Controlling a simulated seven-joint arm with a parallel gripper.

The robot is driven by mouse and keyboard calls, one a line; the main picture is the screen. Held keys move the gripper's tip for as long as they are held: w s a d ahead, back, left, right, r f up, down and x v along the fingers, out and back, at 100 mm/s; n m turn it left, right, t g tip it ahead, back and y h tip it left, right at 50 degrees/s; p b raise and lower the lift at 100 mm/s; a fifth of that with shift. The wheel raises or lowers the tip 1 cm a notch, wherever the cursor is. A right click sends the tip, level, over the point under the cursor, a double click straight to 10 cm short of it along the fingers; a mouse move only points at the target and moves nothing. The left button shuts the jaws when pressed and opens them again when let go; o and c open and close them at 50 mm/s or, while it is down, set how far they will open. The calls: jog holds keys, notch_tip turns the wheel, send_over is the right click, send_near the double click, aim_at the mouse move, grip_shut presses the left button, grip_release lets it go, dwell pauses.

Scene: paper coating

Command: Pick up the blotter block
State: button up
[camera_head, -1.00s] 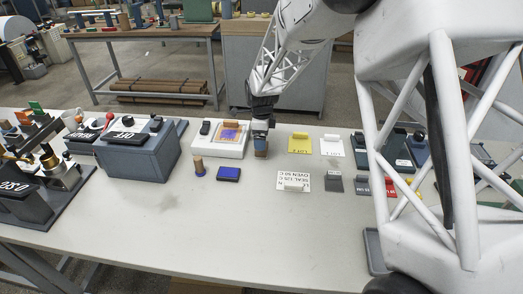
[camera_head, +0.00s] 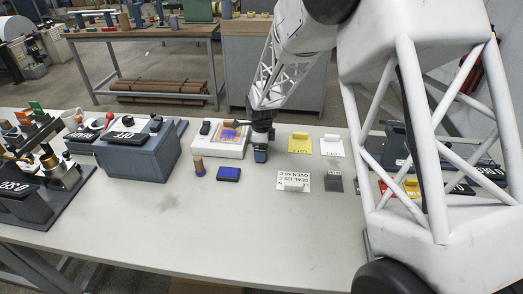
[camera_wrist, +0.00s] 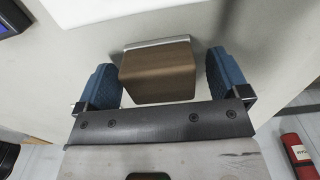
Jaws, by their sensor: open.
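The blotter block (camera_wrist: 158,72) shows in the wrist view as a brown wooden block with a pale strip along its far edge. It sits between the two blue fingers of my gripper (camera_wrist: 162,80), with a narrow gap on the left and a slightly wider one on the right. My gripper is open around it. In the head view, my gripper (camera_head: 261,155) is low over the table, right of the white plate, and its fingers hide the block.
The table (camera_head: 200,230) in front is clear.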

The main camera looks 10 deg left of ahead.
jog(key=shift+c, duration=0.2)
jog(key=c, duration=1.1)
jog(key=shift+o, duration=0.2)
jog(key=shift+r, duration=0.1)
jog(key=shift+r, duration=0.7)
notch_tip(320, 180, up, 2)
jog(key=shift+r, duration=0.1)
jog(key=s+d, duration=0.2)
jog(key=s, duration=0.3)
jog(key=s+d+r, duration=0.1)
jog(key=s, duration=0.4)
jog(key=s+d, duration=0.2)
jog(key=s, duration=0.3)
jog(key=shift+d+r, duration=0.15)
jog(key=shift+d, duration=0.2)
